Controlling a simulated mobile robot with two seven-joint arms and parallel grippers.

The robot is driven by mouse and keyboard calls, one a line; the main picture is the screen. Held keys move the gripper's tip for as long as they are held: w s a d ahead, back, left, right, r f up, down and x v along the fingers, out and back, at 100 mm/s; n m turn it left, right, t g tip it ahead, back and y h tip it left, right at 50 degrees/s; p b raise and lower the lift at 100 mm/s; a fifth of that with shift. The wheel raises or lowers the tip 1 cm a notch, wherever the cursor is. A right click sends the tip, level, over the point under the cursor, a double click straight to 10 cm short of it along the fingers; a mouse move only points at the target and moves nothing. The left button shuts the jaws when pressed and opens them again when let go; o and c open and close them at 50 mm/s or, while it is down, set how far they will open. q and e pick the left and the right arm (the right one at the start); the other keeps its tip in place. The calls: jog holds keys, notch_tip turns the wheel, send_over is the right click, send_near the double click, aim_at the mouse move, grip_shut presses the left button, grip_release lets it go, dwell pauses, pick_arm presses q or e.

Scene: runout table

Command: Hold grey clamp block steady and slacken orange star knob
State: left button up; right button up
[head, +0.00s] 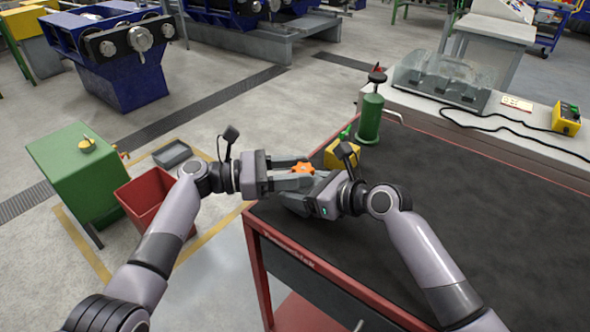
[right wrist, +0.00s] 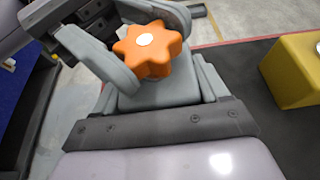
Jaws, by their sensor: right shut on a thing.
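The orange star knob (head: 303,168) sits on top of the grey clamp block, at the table's near left corner. In the right wrist view the knob (right wrist: 152,48) shows clearly above the grey clamp block (right wrist: 165,95). My right gripper (head: 305,200) is shut on the clamp block from the right; its fingers partly hide the block in the head view. My left gripper (head: 293,171) reaches in from the left with one finger on each side of the knob. I cannot tell whether these fingers touch it.
A yellow block (head: 340,155) and a green cylinder (head: 370,118) stand just beyond the grippers. The dark tabletop (head: 480,220) is clear to the right. A red bin (head: 155,200) and a green cabinet (head: 85,170) stand on the floor at left.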

pick_arm(q)
jog(key=shift+c, duration=0.6)
jog(key=shift+s+f+n+t, duration=0.1)
jog(key=shift+n+t, duration=0.2)
jog(key=shift+t, duration=0.5)
jog(key=shift+s+d+n+t+y, duration=0.1)
jog(key=shift+n+t+y, duration=0.6)
jog(key=shift+n+t, duration=0.5)
jog(key=shift+s+n+t+y, duration=0.1)
jog(key=shift+n+t+y, duration=0.65)
jog(key=shift+t, duration=0.75)
jog(key=o, duration=0.8)
